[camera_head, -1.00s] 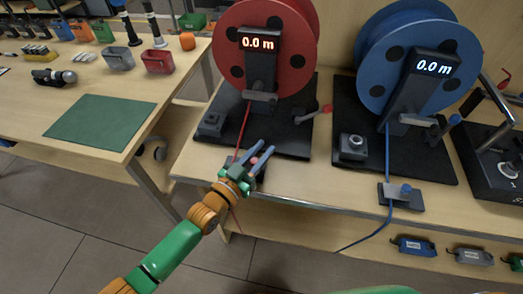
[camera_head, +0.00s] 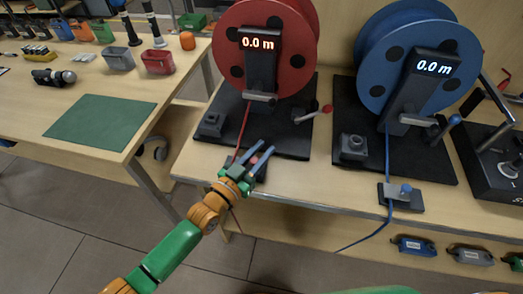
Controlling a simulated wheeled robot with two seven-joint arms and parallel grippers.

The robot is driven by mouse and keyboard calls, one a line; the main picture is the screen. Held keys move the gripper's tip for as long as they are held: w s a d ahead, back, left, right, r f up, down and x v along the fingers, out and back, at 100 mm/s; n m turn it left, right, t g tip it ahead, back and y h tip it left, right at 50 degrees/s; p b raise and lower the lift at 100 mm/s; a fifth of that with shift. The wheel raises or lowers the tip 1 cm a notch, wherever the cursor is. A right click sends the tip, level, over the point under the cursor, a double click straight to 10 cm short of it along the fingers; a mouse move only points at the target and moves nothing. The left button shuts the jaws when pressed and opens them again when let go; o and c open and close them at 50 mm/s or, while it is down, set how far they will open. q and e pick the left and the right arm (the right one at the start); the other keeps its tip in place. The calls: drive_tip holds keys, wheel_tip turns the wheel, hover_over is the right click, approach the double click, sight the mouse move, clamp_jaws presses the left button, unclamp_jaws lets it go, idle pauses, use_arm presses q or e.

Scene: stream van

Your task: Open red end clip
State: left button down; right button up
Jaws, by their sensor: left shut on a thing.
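The red end clip (camera_head: 236,161) sits near the front edge of the bench, at the lower end of the red cable (camera_head: 243,125) that comes down from the red reel (camera_head: 290,68). It is mostly hidden behind my left gripper. My left gripper (camera_head: 263,154) reaches in from the lower left over the clip, its fingers shut on part of it, apparently the clip's knob. The blue end clip (camera_head: 413,200) shows in full to the right, a grey block with a blue knob. My right gripper is not in view.
A blue reel (camera_head: 375,70) stands to the right, its cable hanging over the bench front. Both displays read 0.0 m. A side table with a green mat (camera_head: 98,121) is at the left, across a gap. Small labelled boxes (camera_head: 412,246) sit on a lower shelf.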

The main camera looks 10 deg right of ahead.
sight(251, 162)
use_arm(q)
drive_tip(key=shift+a, duration=0.2)
drive_tip(key=c, duration=0.7)
unclamp_jaws()
drive_tip(key=shift+o, duration=0.2)
drive_tip(key=v, duration=0.7)
drive_tip(key=shift+a, duration=0.1)
drive_tip(key=shift+w, duration=0.1)
